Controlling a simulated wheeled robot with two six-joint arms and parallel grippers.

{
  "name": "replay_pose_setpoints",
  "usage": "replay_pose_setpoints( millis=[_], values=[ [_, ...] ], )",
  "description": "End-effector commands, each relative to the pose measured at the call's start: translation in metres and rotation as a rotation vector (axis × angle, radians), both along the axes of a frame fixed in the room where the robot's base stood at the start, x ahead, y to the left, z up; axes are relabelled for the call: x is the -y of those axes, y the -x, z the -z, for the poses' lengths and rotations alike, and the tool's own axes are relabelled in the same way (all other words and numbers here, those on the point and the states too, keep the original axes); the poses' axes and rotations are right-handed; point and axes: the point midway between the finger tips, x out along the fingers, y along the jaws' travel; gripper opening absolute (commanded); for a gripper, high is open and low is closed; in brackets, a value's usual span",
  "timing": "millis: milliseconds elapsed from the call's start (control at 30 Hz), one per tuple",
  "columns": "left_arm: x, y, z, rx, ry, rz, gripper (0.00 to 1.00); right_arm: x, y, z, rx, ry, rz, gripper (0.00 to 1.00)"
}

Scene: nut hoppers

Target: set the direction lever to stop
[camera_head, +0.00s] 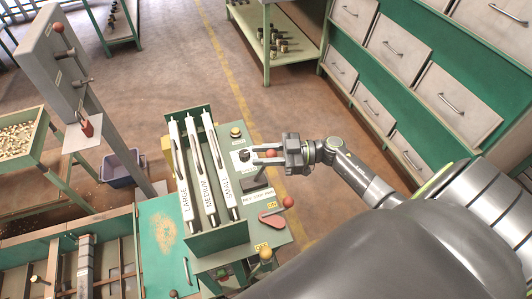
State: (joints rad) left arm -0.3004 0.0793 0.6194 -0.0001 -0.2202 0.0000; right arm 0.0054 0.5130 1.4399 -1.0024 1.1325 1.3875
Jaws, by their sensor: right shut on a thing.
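The direction lever's red knob (271,153) shows at my right gripper (252,156), above the green control panel, right of the three white sorting bars. The right gripper reaches in from the right and is shut on the lever. Its dark lower part (258,180) rises behind a small white label plate (258,197). The plate's words are too small to read surely, so I cannot tell which mark the lever stands at. My left gripper is not in view.
A second red-knobbed lever (288,202) with a red base stands just below on the panel. White bars marked LARGE, MEDIUM and SMALL (221,165) stand to the left. A yellow-ringed button (235,132) is above. Drawer cabinets (400,60) line the right.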

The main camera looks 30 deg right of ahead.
Motion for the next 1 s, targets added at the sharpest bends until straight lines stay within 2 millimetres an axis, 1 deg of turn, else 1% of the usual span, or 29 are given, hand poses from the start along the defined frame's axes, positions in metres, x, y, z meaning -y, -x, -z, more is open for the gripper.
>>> replay_pose_setpoints(
  millis=[33, 167, 500, 700, 1000],
  values=[
    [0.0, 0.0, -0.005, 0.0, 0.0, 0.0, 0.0, -0.005, 0.0, -0.004, 0.001, -0.006, -0.004, 0.0],
    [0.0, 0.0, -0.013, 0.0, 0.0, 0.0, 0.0, -0.014, -0.002, -0.006, 0.0, -0.008, -0.003, 0.0],
    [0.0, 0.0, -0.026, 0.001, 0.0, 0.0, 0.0, -0.036, -0.006, -0.002, -0.006, -0.003, -0.003, 0.0],
    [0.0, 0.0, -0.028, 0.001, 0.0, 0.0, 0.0, -0.042, -0.006, 0.002, -0.011, -0.001, -0.003, 0.0],
    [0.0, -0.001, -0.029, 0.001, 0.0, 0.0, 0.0, -0.043, -0.006, 0.005, -0.013, 0.001, -0.003, 0.0]
  ],
)
